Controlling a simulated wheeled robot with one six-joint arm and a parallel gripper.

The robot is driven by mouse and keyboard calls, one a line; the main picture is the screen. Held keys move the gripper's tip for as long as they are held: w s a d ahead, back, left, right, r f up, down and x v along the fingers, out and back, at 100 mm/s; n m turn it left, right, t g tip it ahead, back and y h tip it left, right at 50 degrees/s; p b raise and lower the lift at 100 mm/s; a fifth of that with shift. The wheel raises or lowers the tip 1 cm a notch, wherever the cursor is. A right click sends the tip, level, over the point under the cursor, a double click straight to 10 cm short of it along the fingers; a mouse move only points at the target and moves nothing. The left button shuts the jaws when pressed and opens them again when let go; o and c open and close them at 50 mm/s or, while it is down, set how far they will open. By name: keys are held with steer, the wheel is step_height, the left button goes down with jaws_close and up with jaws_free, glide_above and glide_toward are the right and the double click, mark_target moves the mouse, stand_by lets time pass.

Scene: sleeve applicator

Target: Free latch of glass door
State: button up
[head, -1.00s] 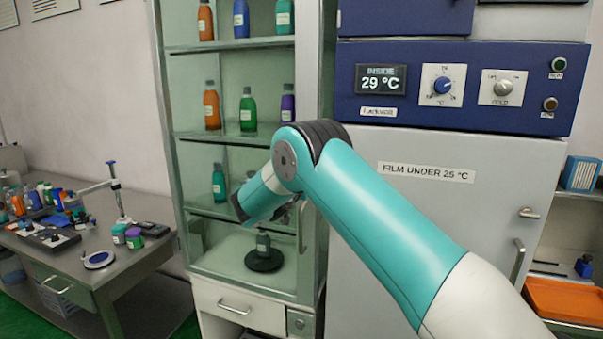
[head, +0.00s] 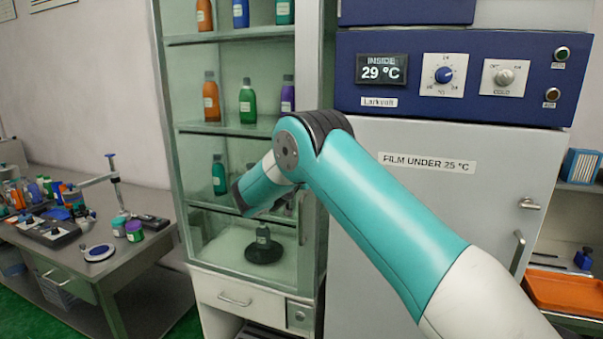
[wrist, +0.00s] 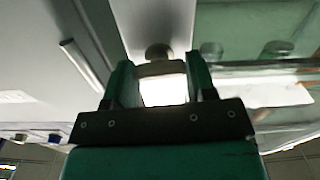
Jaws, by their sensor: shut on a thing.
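The glass door (head: 172,130) is on a tall pale-green cabinet in the middle of the head view, and it looks closed. How far the latch is turned cannot be told.
Bottles, such as a green one (head: 247,102), stand on shelves behind the glass. A grey appliance (head: 430,230) with a blue control panel (head: 460,80) stands close on the right. A cluttered bench (head: 150,245) is on the left.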

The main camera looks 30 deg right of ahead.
steer(key=shift+f+n+b, duration=0.15)
steer(key=shift+n+b, duration=0.6)
steer(key=shift+n, duration=7.55)
steer(key=o, duration=0.9)
steer(key=shift+o, duration=0.2)
steer(key=shift+a, duration=0.1)
